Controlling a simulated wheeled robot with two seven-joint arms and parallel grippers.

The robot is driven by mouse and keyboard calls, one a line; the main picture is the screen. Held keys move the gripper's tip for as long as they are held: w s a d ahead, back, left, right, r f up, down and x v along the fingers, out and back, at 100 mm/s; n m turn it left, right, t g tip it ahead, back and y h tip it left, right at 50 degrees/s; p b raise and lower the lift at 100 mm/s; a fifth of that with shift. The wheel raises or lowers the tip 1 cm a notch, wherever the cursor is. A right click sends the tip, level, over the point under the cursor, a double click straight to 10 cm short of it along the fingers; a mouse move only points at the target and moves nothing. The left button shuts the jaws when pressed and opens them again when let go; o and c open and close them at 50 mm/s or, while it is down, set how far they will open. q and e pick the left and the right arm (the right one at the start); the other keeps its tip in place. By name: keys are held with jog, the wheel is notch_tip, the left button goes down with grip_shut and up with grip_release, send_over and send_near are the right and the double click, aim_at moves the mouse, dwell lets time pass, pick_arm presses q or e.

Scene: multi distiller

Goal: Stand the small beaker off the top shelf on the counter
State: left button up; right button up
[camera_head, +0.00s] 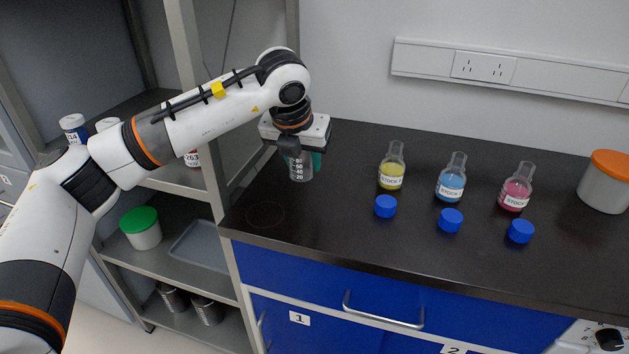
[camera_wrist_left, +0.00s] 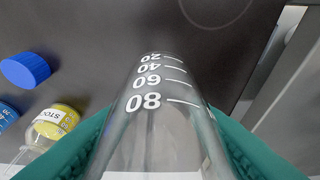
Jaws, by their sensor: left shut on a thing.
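The small clear beaker (camera_head: 300,170) with white graduation marks is upright at the left end of the dark counter (camera_head: 330,225). My left gripper (camera_head: 305,157) is shut on it, coming from above and behind. In the left wrist view the beaker (camera_wrist_left: 160,125) lies between the two green fingers, its 20 to 80 marks showing. I cannot tell whether its base touches the counter or hangs just above it. A faint circle (camera_head: 265,214) is marked on the counter, nearer the front left; the beaker is behind it. My right gripper is not in view.
Yellow (camera_head: 391,175), blue (camera_head: 451,185) and pink (camera_head: 516,193) stock flasks stand to the right, with blue caps (camera_head: 450,220) before them. An orange-lidded jar (camera_head: 605,185) is far right. The shelf rack (camera_head: 185,180) stands left. The counter's front left is clear.

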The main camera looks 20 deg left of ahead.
aim_at(304, 196)
pick_arm(q)
notch_tip(304, 196, down, 5)
jog(key=shift+r, duration=0.1)
jog(key=shift+f, duration=0.4)
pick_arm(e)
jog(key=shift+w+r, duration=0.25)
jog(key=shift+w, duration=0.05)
pick_arm(q)
jog(key=shift+f, duration=0.1)
jog(key=o, duration=1)
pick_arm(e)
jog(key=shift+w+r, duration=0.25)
